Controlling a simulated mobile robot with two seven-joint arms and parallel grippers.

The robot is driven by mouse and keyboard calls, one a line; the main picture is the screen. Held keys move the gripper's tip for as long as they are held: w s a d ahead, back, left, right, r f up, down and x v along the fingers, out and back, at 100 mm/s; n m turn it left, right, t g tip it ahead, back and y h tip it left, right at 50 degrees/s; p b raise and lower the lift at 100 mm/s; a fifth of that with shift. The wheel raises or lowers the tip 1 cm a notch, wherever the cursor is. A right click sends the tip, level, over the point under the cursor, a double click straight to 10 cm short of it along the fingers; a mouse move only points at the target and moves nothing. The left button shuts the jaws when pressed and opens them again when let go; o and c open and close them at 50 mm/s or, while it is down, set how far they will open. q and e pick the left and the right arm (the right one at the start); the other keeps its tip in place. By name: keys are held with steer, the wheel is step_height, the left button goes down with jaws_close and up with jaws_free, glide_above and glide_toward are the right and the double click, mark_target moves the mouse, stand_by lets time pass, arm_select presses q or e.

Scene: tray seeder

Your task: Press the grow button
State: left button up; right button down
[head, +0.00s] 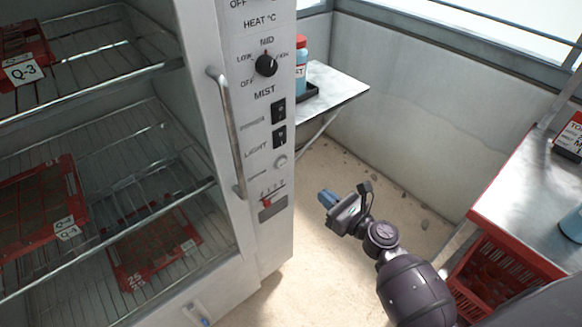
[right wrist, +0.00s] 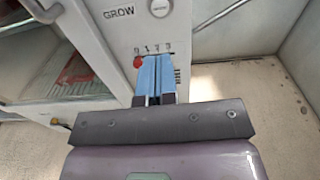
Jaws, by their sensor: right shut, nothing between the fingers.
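The grow button is a round pale button (head: 281,161) on the white control panel of the cabinet, below the light switch. In the right wrist view the button (right wrist: 160,8) sits at the top edge, right of the word GROW. My right gripper (head: 328,198) is shut and empty, with blue fingers, to the right of the panel and apart from the button in the head view. In the right wrist view its fingertips (right wrist: 155,58) appear below the button, over the numbered scale. My left gripper is not in view.
A red slider knob (head: 267,202) sits below the button on the panel. A black dial (head: 266,65) and two black switches are higher up. A vertical door handle (head: 228,130) stands left of them. A red-edged table (head: 510,190) is at the right.

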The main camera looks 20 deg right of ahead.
stand_by(0.3)
steer(key=b, duration=0.1)
glide_toward(284, 164)
steer(key=x, duration=0.7)
steer(key=shift+a, duration=0.1)
steer(key=shift+w+a+r, duration=0.1)
steer(key=shift+w, duration=0.1)
